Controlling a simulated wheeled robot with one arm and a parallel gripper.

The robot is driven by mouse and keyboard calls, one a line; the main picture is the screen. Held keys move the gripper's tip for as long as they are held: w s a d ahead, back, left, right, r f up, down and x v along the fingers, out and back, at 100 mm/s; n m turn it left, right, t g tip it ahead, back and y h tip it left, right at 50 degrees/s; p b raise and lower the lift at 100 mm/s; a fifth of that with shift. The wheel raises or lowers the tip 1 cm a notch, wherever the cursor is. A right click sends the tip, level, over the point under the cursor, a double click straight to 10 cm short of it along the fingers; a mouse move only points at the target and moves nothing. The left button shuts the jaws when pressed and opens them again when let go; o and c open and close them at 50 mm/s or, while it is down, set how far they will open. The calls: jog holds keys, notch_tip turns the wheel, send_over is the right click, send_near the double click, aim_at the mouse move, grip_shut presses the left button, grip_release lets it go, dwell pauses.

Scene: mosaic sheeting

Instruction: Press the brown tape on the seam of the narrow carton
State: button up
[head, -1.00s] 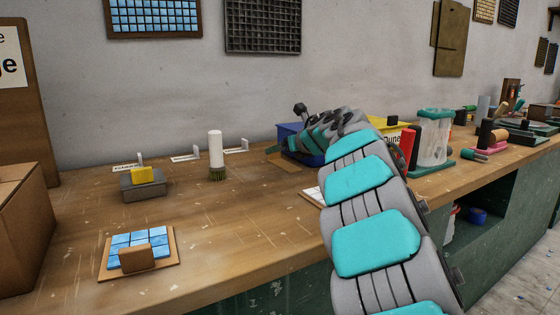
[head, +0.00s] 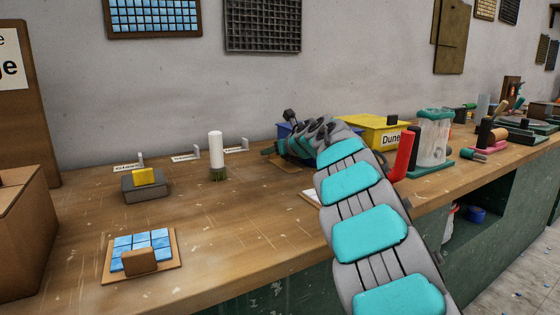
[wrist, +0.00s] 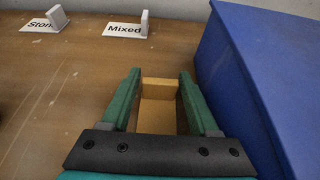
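A brown cardboard carton (head: 20,235) stands at the far left of the bench, cut off by the frame edge. I cannot make out a seam or brown tape on it, nor tell whether it is the narrow one. My gripper (head: 268,151) is low over the bench beside the blue bin, far right of this carton. In the wrist view my gripper (wrist: 160,75) is open, its green fingers apart. Between them is a tan flat piece with a low upright part (wrist: 159,87). Narrow gaps seem to separate it from the fingers.
The blue bin (wrist: 260,60) is close on the gripper's right. A yellow bin (head: 372,128) stands behind my arm. Label cards, a white-handled brush (head: 216,155), a grey block with a yellow top (head: 143,186) and a blue tile sheet (head: 174,262) lie left. Bench between them is clear.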

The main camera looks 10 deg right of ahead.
grip_shut()
dwell(0.4)
